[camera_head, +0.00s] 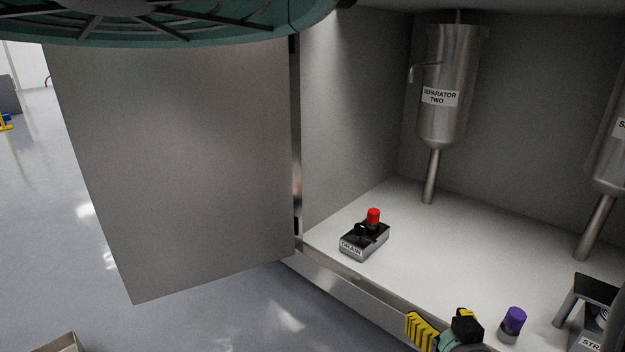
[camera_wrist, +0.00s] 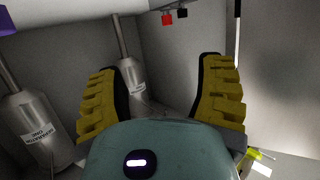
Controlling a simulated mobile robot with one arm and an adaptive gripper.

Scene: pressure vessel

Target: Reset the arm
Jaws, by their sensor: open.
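My gripper (camera_head: 443,324) is at the bottom of the head view, near the front edge of the open cabinet. In the wrist view its two yellow ribbed fingers (camera_wrist: 160,85) stand wide apart, with nothing held between them. The wrist picture looks upside down, with the separators hanging from below and the white cabinet floor at the top. Most of my arm is outside the head view, so its overall pose cannot be told.
Inside the cabinet are a DRAIN box (camera_head: 365,240) with a red cap, SEPARATOR TWO (camera_head: 447,85), a purple-capped piece (camera_head: 513,322) and a dark stand (camera_head: 590,292) at the right. The metal door (camera_head: 180,160) stands open at left. Another separator (camera_head: 610,150) is cut off at right.

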